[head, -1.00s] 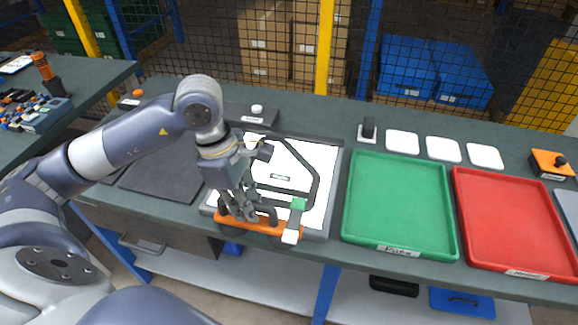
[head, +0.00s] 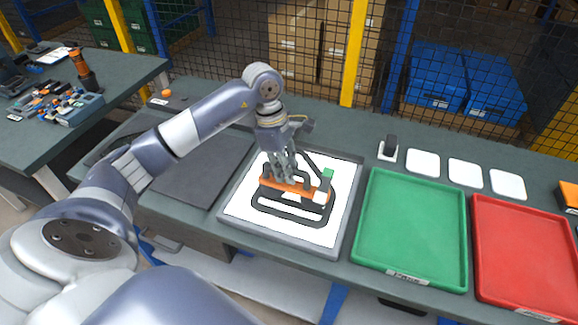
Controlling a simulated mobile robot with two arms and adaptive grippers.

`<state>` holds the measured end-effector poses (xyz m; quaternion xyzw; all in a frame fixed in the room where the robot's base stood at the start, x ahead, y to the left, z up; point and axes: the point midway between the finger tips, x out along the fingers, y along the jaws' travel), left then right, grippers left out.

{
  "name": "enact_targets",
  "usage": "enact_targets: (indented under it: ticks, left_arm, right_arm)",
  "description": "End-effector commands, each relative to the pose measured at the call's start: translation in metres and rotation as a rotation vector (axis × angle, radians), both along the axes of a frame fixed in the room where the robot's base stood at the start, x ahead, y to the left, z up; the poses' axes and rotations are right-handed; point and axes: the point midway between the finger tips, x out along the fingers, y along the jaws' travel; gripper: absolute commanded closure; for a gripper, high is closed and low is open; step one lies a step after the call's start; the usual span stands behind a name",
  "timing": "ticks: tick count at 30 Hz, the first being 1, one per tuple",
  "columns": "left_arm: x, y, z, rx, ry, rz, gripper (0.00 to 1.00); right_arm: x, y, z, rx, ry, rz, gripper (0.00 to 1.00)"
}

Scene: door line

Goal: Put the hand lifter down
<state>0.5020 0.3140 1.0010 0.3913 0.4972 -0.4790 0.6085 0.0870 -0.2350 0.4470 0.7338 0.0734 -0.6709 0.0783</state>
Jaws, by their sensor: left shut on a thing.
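The hand lifter (head: 312,190) is an orange bar with dark fittings, a green block and a white piece at its right end. My left gripper (head: 285,176) is shut on it from above, its fingers partly hiding the bar. The lifter is over the white lit panel in a grey frame (head: 232,234). A dark frame-shaped part (head: 290,219) shows below and behind the bar. I cannot tell whether the lifter touches this part or hangs just above it. My right gripper is not in view.
A green tray (head: 410,225) and a red tray (head: 520,250) stand right of the panel. A black mat (head: 200,170) lies left of it. White square pads (head: 465,173) and a small black-topped device (head: 389,147) are behind the trays. A mesh fence runs behind the bench.

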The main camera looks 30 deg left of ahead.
Motion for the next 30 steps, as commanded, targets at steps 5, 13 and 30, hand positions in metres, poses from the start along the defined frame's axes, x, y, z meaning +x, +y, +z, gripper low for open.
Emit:
enact_targets:
  ticks: [5,13,30]
  left_arm:
    - [0.022,0.007,0.001,-0.002,-0.001,0.001,1.0]
    - [0.027,0.01,-0.007,-0.001,0.002,0.001,1.0]
    - [0.028,0.01,-0.04,0.0,-0.002,-0.001,1.0]
  right_arm:
    - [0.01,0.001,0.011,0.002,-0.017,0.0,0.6]
    - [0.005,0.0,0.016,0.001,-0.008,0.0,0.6]
    - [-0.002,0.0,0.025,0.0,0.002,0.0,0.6]
